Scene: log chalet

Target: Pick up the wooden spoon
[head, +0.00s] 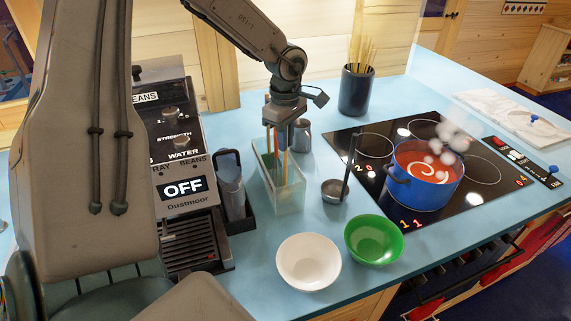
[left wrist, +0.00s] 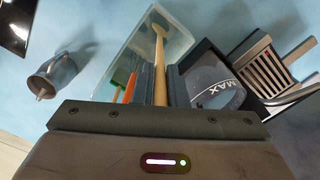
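The wooden spoon (left wrist: 160,62) shows in the left wrist view as a pale handle with its far end inside a clear, open-topped holder (left wrist: 118,50). In the head view the holder (head: 290,201) stands on the blue counter, with my left gripper (head: 283,136) just above it, pointing down. The gripper's two dark fingers (left wrist: 160,86) lie close along both sides of the spoon's handle, with almost no gap, so it looks shut on it. The spoon's lower end is still within the holder. My right gripper is not in view.
An orange-handled and a green utensil (left wrist: 120,82) share the holder. A coffee machine (head: 180,170) stands left, a metal jug (head: 301,135) right. A ladle (head: 335,190), white bowl (head: 308,262), green bowl (head: 374,240) and steaming blue pot (head: 422,193) on the hob are further right.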

